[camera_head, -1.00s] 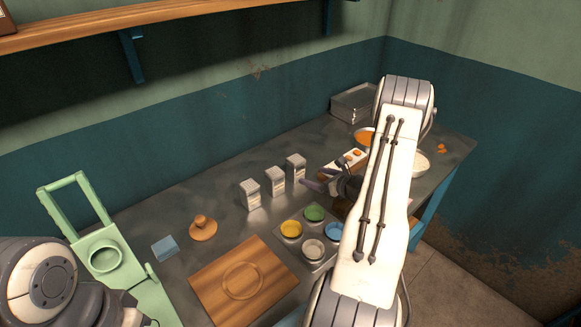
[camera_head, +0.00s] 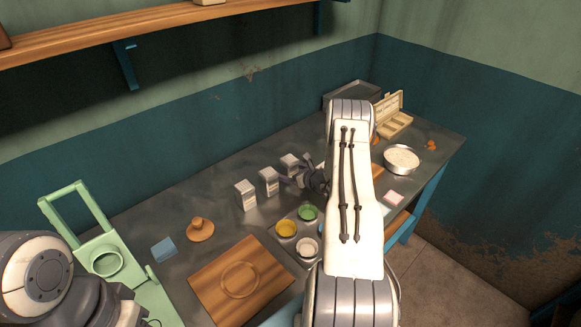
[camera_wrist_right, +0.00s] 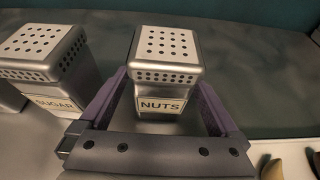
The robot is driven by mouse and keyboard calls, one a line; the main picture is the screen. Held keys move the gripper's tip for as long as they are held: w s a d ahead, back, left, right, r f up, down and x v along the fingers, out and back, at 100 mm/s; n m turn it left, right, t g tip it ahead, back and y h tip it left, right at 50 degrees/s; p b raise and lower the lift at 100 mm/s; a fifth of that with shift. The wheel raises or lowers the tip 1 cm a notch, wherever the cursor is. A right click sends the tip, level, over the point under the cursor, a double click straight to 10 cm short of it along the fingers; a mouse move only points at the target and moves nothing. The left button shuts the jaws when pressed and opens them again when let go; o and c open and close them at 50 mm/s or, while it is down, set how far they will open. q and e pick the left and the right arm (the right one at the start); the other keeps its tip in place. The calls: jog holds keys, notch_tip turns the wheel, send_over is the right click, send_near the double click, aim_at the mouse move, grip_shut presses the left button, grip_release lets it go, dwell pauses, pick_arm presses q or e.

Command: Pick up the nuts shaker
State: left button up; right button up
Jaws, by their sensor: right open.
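The nuts shaker (camera_wrist_right: 165,65) is a silver box with a holed white top and a NUTS label. It stands upright between the two purple fingers of my right gripper (camera_wrist_right: 161,82), which is open around it with small gaps at the sides. In the head view the nuts shaker (camera_head: 289,163) is the rightmost of three in a row, with my right gripper (camera_head: 297,176) at it, partly hidden by my arm. The sugar shaker (camera_wrist_right: 46,55) stands just left of the fingers. My left arm shows at the lower left of the head view, but its gripper is out of view.
A third shaker (camera_head: 245,195) stands at the row's left end. Coloured bowls sit on a tray (camera_head: 299,228) in front, with a wooden board (camera_head: 213,285) nearby. A green press-like device (camera_head: 128,282) stands left; a pan (camera_head: 402,158) and an open box (camera_head: 393,125) are right.

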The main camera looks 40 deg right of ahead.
jog(key=c, duration=1.5)
grip_shut()
jog(key=shift+d+r, duration=0.1)
jog(key=shift+r, duration=0.05)
